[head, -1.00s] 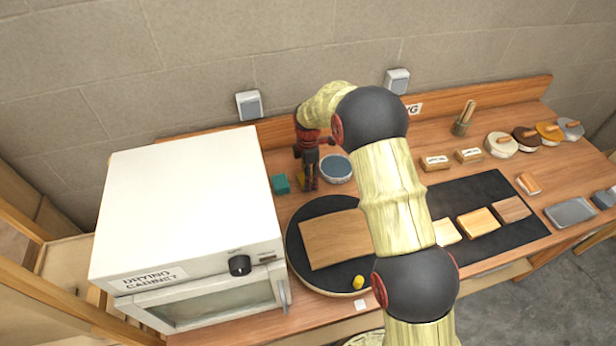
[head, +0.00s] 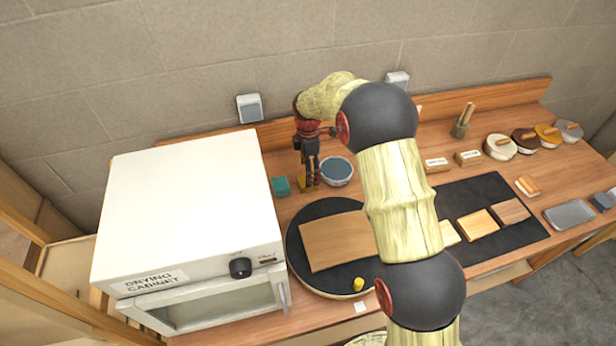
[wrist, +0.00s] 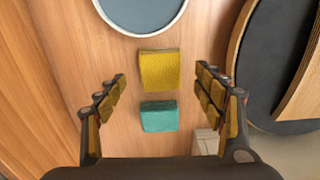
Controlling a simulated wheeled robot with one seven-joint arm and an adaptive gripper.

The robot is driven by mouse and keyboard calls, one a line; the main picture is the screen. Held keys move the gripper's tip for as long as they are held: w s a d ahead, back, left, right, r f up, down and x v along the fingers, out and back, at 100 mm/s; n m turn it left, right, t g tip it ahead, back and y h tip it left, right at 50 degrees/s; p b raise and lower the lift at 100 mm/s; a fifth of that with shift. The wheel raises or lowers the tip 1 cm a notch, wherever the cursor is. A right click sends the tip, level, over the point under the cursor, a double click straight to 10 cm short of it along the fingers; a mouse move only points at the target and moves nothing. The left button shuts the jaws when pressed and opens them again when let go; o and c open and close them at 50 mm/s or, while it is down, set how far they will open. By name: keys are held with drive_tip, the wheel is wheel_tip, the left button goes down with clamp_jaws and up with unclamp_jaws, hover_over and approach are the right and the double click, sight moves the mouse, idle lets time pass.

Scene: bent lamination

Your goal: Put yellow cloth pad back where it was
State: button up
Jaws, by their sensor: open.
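The yellow cloth pad (wrist: 160,69) lies on the wooden bench, between the teal pad (wrist: 158,116) and the bowl (wrist: 140,12) in the wrist view. My gripper (wrist: 160,80) is open and empty above it, with one finger to each side of the pad and bare wood showing between. In the head view my gripper (head: 309,183) points down beside the bowl (head: 336,170) and partly hides the yellow pad. The teal pad (head: 281,186) shows to its left there.
The white drying cabinet (head: 190,210) stands close on the left. A round dark board (head: 300,240) with a wooden sheet (head: 330,242) and a small yellow cylinder (head: 358,284) is in front. A dark mat (head: 478,200) with several wood pieces lies to the right.

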wheel_tip(320, 180, up, 7)
drive_tip(key=shift+r+p, duration=0.15)
drive_tip(key=shift+p, duration=0.15)
drive_tip(key=s+d+r+m+t, duration=0.1)
drive_tip(key=s+d+r+m, duration=0.3)
drive_tip(key=s+r, duration=0.5)
drive_tip(key=s+d+r+m+t, duration=0.2)
drive_tip(key=s+d+r+m, duration=0.25)
drive_tip(key=s+r, duration=0.4)
drive_tip(key=s+d+r+m+t, duration=0.1)
drive_tip(key=s+d+r+m, duration=0.1)
drive_tip(key=s+m, duration=0.4)
drive_tip(key=s+d+r+m+t, duration=0.1)
drive_tip(key=s+m, duration=0.4)
drive_tip(key=s, duration=1.1)
drive_tip(key=shift+s+d+r+m+t, duration=0.35)
drive_tip(key=shift+d+r, duration=0.15)
drive_tip(key=shift+d, duration=0.65)
drive_tip(key=shift+f, duration=0.1)
wheel_tip(320, 180, down, 6)
drive_tip(key=b, duration=0.5)
drive_tip(key=shift+r+b, duration=0.25)
drive_tip(key=shift+b, duration=0.15)
